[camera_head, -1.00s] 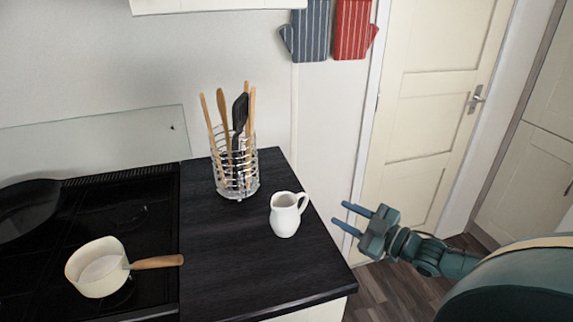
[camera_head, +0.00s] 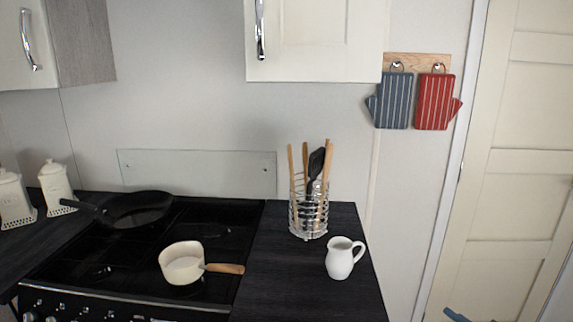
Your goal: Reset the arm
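Only a small blue-teal part of my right gripper (camera_head: 456,314) shows at the bottom edge of the head view, right of the counter and in front of the door. The rest of it and its arm are cut off, so whether its fingers are apart is hidden. No object is seen in it. My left gripper is not in view.
A white jug (camera_head: 340,259) stands near the right edge of the black counter (camera_head: 285,285), beside a wire utensil holder (camera_head: 308,215). A cream saucepan (camera_head: 182,262) and a black frying pan (camera_head: 138,208) sit on the stove. Oven mitts (camera_head: 434,102) hang near the door (camera_head: 510,200).

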